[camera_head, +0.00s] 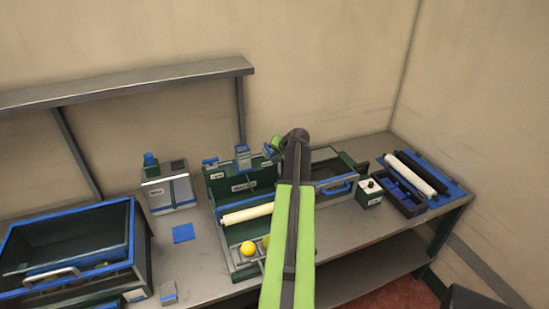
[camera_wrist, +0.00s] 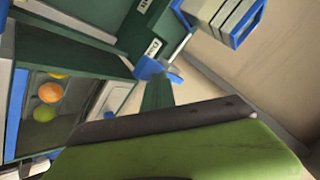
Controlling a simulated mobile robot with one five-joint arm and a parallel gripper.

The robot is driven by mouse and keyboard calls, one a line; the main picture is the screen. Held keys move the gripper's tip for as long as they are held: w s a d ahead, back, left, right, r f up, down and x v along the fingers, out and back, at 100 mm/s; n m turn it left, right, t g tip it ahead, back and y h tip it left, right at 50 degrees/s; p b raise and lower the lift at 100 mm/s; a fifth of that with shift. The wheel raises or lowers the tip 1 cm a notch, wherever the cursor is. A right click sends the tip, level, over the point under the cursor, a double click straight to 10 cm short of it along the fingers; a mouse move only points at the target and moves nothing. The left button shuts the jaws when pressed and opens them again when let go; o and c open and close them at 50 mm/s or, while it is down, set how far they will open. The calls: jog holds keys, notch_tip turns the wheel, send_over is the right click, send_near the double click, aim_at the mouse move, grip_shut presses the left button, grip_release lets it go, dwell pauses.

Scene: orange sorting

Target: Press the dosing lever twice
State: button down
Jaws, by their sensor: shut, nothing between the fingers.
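In the head view a green sorting machine (camera_head: 228,186) with small labels stands at the middle of the bench. Small blue parts (camera_head: 242,149) show at its top. In the wrist view a blue, lever-like piece (camera_wrist: 150,68) juts out beside a labelled green panel (camera_wrist: 140,30); I cannot tell for certain whether it is the dosing lever. My gripper (camera_wrist: 165,120) fills the lower part of the wrist view, shut and empty, close to this blue piece. Contact cannot be told. In the head view my arm hides most of the gripper and part of the machine.
Oranges (camera_head: 248,248) lie in the machine's front tray; they also show in the wrist view (camera_wrist: 50,92). A cream roller (camera_head: 246,214) lies above them. A blue-rimmed bin (camera_head: 132,232) stands left, a grey box (camera_head: 168,194) behind it. Rollers (camera_head: 416,173) lie right.

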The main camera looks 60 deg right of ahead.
jog(key=shift+f+b, duration=0.9)
jog(key=shift+f, duration=0.05)
dwell(0.5)
dwell(0.5)
jog(key=shift+r+p, duration=1.85)
notch_tip(320, 180, up, 5)
jog(key=p, duration=0.5)
